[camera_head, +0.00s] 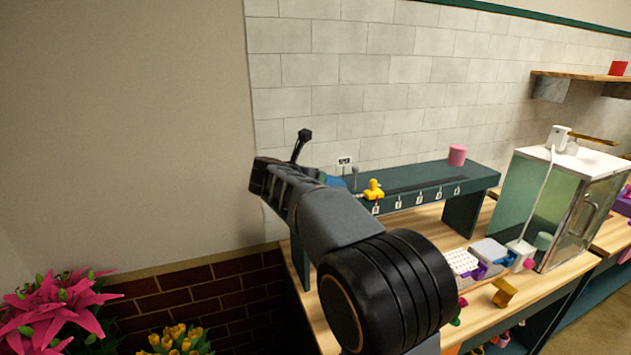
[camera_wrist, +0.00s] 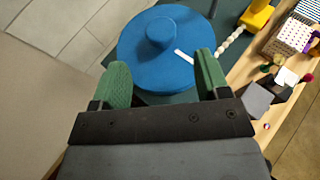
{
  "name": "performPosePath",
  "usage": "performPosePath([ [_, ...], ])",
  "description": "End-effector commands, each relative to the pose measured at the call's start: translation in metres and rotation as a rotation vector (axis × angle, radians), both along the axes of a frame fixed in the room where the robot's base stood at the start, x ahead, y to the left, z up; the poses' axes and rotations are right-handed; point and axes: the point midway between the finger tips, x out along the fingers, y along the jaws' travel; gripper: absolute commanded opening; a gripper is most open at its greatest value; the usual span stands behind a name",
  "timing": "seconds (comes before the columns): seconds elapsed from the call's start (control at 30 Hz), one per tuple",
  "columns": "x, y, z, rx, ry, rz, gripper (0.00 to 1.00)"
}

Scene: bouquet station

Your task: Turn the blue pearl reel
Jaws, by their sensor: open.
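The blue pearl reel (camera_wrist: 185,62) is a round blue disc with a raised knob in its middle and a short white mark near its right side. It fills the upper middle of the wrist view. My gripper (camera_wrist: 162,75) is open, with one green finger at the reel's left edge and the other at its lower right edge. I cannot tell whether the fingers touch it. In the head view a small part of the blue reel (camera_head: 335,182) shows at the left end of the dark green shelf (camera_head: 472,178), mostly hidden behind my arm.
White pearls (camera_wrist: 232,42) run from near the reel toward a yellow piece (camera_wrist: 257,14), which also shows on the shelf in the head view (camera_head: 374,190). A pink cylinder (camera_head: 457,155) stands at the shelf's right. A glass cabinet (camera_head: 560,210) stands farther right. Pink flowers (camera_head: 50,315) are lower left.

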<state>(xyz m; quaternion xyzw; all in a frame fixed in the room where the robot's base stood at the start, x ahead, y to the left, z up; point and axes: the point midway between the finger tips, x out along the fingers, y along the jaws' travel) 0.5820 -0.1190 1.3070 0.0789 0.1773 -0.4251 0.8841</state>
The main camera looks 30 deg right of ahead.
Motion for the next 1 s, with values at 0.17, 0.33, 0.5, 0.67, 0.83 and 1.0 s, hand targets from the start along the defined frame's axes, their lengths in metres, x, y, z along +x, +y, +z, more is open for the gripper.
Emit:
performPosePath([
  [0.17,-0.018,0.023,0.01,0.001,-0.002,0.002,0.69],
  [0.33,-0.027,0.035,0.018,0.001,-0.001,0.001,0.69],
  [0.5,-0.032,0.04,0.021,0.001,0.0,0.0,0.69],
  [0.67,-0.033,0.041,0.022,0.001,0.0,0.0,0.69],
  [0.83,-0.032,0.041,0.022,0.001,0.0,0.0,0.69],
  [1.0,-0.032,0.041,0.021,0.0,0.002,0.001,0.69],
])
